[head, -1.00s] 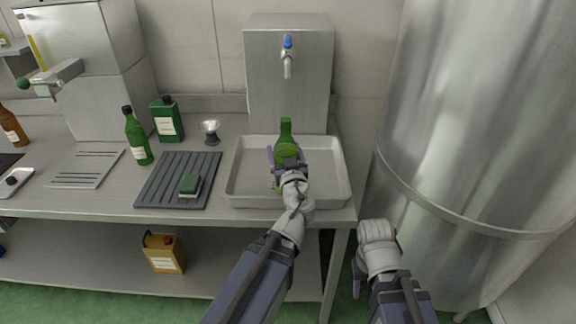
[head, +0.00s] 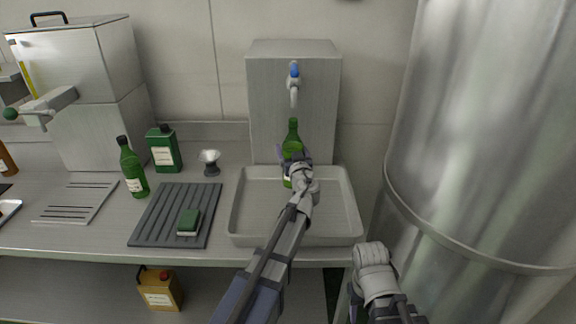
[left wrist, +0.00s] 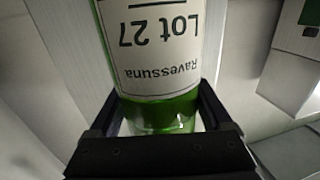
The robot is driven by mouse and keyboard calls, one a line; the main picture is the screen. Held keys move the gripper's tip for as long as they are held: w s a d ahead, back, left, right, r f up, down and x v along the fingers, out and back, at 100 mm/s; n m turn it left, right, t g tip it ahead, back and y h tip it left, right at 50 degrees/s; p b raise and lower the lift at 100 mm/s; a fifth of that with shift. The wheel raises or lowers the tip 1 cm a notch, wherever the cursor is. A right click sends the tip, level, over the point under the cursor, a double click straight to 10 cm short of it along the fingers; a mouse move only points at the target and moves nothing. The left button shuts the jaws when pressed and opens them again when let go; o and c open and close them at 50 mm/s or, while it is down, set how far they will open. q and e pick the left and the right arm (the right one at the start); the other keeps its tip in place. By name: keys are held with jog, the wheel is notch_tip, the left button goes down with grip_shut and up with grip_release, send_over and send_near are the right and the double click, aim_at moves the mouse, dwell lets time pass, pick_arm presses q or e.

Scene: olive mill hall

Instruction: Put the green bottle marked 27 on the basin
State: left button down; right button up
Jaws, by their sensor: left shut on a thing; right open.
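The green bottle marked 27 (head: 293,132) is upright in my left gripper (head: 292,160), which is shut around it. In the left wrist view the bottle's label (left wrist: 155,40) reads "Lot 27" and "Ravessuna", upside down, with the jaws around the green glass (left wrist: 160,113). In the head view the bottle is in front of the back part of the basin (head: 245,238), a shallow metal tray. My gripper and wrist hide its lower part, so I cannot tell whether its base touches. My right gripper (head: 354,312) hangs open and empty below the basin's front right corner.
A steel block with a blue-handled tap (head: 294,82) stands behind the basin. A large steel tank (head: 480,150) stands right.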

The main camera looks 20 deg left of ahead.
pick_arm(q)
jog(key=shift+s+d+f+b, duration=0.15)
jog(key=shift+f+b, duration=0.1)
jog(key=shift+f, duration=0.2)
jog(key=shift+s+d+f+b, duration=0.15)
jog(key=shift+f+b, duration=0.1)
jog(key=shift+f, duration=0.2)
jog(key=shift+w+a+f, duration=0.1)
jog(key=shift+a+f, duration=0.05)
jog(key=shift+a, duration=0.05)
notch_tip(320, 180, down, 3)
jog(key=b, duration=0.3)
jog(key=shift+f, duration=0.1)
jog(key=shift+f+b, duration=0.35)
jog(key=shift+b, duration=0.2)
jog(key=shift+w, duration=0.15)
pick_arm(e)
notch_tip(320, 180, down, 6)
jog(key=shift+d, duration=0.15)
pick_arm(q)
jog(key=shift+f, duration=0.1)
grip_release()
pick_arm(e)
jog(key=shift+f, duration=0.15)
